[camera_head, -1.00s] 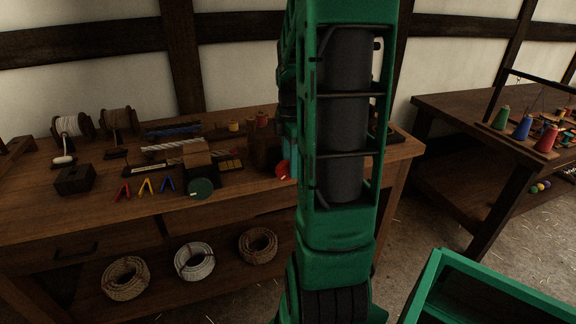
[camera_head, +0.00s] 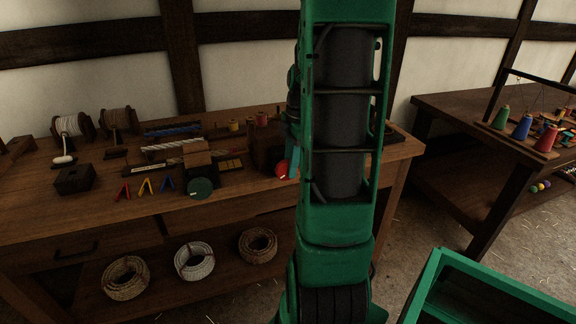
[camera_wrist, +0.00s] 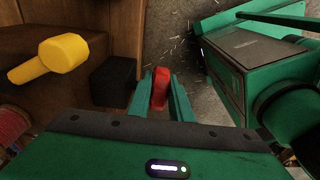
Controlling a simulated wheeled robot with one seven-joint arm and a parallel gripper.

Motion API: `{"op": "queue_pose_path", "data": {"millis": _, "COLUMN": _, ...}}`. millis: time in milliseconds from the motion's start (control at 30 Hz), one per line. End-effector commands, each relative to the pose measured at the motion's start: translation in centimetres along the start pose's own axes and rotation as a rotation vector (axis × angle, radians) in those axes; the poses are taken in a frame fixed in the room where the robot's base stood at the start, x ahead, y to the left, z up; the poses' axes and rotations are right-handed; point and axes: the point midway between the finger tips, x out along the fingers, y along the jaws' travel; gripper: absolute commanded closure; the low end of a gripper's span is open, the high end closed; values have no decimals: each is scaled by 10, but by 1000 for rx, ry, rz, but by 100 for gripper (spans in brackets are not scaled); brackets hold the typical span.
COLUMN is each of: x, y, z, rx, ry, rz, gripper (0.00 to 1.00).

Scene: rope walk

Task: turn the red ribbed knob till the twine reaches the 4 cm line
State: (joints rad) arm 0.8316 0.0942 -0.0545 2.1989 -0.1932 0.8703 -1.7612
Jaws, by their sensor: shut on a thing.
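The red ribbed knob (camera_head: 281,169) shows at the front right of the workbench in the head view, partly hidden by my arm. In the wrist view the red knob (camera_wrist: 160,88) sits between the two green fingers of my gripper (camera_wrist: 161,92), which is shut on it. In the head view only a teal edge of my gripper (camera_head: 293,160) shows beside the knob. The box behind the knob (camera_head: 266,150) is dark. A small yellow-marked strip (camera_head: 231,165) lies left of it; the twine and the 4 cm line are too small to make out.
A dark green disc (camera_head: 200,188) stands at the bench's front edge, left of the knob. A yellow handle (camera_wrist: 62,54) and a dark block (camera_wrist: 113,80) lie left of my gripper in the wrist view. Rope coils (camera_head: 194,261) sit on the lower shelf.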

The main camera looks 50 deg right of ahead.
Motion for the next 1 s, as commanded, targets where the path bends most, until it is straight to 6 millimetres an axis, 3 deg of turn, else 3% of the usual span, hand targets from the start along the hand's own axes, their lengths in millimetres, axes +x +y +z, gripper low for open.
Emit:
{"op": "queue_pose_path", "data": {"millis": 300, "x": 2, "y": 0, "z": 3, "rx": 1, "ry": 141, "rz": -1, "gripper": 100}}
{"op": "queue_pose_path", "data": {"millis": 700, "x": 2, "y": 0, "z": 3, "rx": -1, "ry": 158, "rz": 0, "gripper": 100}}
{"op": "queue_pose_path", "data": {"millis": 733, "x": 2, "y": 0, "z": 3, "rx": -1, "ry": 158, "rz": 0, "gripper": 76}}
{"op": "queue_pose_path", "data": {"millis": 800, "x": 2, "y": 0, "z": 3, "rx": 0, "ry": 157, "rz": 0, "gripper": 62}}
{"op": "queue_pose_path", "data": {"millis": 1000, "x": 2, "y": 0, "z": 3, "rx": 0, "ry": 157, "rz": 1, "gripper": 62}}
